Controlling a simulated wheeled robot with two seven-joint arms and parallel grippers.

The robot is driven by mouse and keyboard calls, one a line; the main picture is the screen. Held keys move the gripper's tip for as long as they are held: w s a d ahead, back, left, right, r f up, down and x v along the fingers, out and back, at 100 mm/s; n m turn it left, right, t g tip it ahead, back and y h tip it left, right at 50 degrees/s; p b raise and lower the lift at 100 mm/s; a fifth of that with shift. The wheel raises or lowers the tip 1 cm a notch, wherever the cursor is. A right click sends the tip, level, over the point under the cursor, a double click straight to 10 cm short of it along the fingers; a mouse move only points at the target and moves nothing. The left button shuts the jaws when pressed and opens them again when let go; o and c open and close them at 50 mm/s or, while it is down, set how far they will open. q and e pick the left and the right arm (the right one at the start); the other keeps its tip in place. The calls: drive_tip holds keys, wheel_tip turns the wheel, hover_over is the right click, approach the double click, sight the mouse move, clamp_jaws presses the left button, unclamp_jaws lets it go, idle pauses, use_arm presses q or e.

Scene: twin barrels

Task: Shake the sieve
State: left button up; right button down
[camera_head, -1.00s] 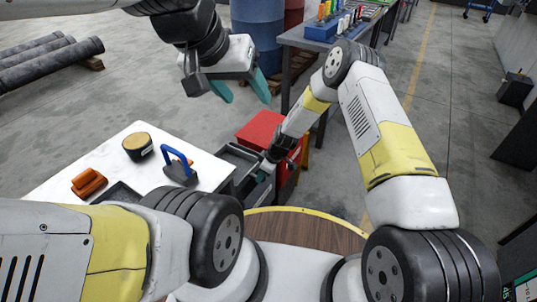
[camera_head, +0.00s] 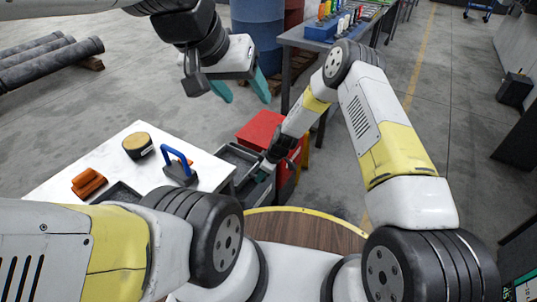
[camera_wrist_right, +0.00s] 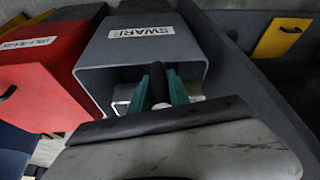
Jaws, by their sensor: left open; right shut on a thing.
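My right gripper (camera_wrist_right: 160,90) has its two teal fingers shut on a dark, rounded handle (camera_wrist_right: 158,78), seen in the right wrist view. A pale metal part shows beside the fingers, inside the mouth of a grey bin (camera_wrist_right: 142,52) labelled SWARF. This looks like the sieve, but most of it is hidden by my gripper. In the head view the right gripper (camera_head: 266,170) is low beside the grey bin (camera_head: 236,158), and the sieve cannot be made out. My left gripper (camera_head: 243,92) is open and empty, high above the floor at the top middle.
A red bin (camera_head: 262,128) stands beside the grey one. A white table (camera_head: 112,155) at left carries a blue-handled tool (camera_head: 178,165), a yellow-topped round thing (camera_head: 137,144) and orange blocks (camera_head: 88,183). Another table with racks and barrels stand behind.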

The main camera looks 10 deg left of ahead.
drive_tip(key=shift+s, duration=0.2)
drive_tip(key=w+d, duration=0.2)
drive_tip(key=w, duration=0.4)
drive_tip(key=shift+w, duration=0.15)
drive_tip(key=shift+d, duration=0.1)
drive_tip(key=c, duration=1.3)
unclamp_jaws()
drive_tip(key=v, duration=0.7)
drive_tip(key=shift+r, duration=0.4)
drive_tip(key=shift+d, duration=0.1)
